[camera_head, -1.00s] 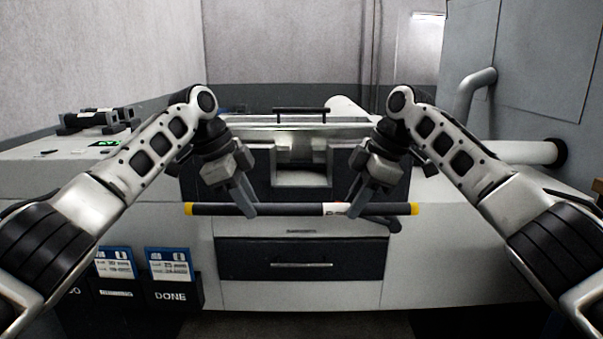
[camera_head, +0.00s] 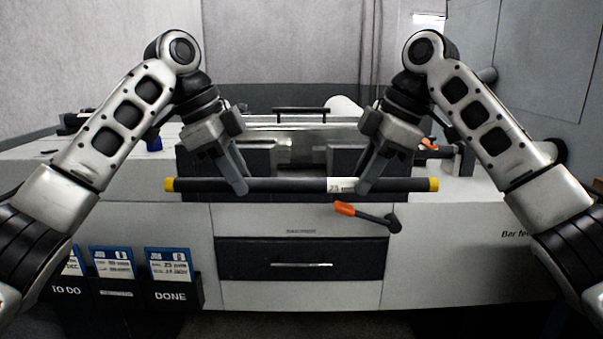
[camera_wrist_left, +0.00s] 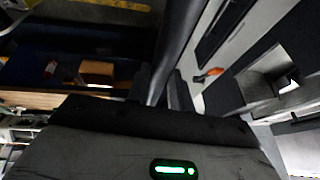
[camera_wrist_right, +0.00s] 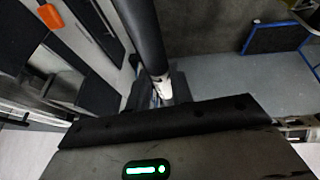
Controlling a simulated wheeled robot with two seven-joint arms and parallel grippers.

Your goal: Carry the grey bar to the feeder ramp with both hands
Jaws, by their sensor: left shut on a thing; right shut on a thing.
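The grey bar (camera_head: 285,186) is a long dark rod with yellow end caps and a white label marked 23 toward its right. It hangs level in the air in front of the machine in the head view. My left gripper (camera_head: 240,187) is shut on it left of its middle. My right gripper (camera_head: 365,187) is shut on it beside the label. The bar also runs up between the fingers in the left wrist view (camera_wrist_left: 177,45) and in the right wrist view (camera_wrist_right: 142,35). I cannot clearly make out the feeder ramp; lettering starting "Bar fee" shows on the right cabinet front.
An orange-tipped lever (camera_head: 346,209) sticks out of the machine front just below the bar. A drawer (camera_head: 301,259) is below it. Card boxes, one marked DONE (camera_head: 171,294), hang at lower left. The machine's recess (camera_head: 300,150) lies behind the bar.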

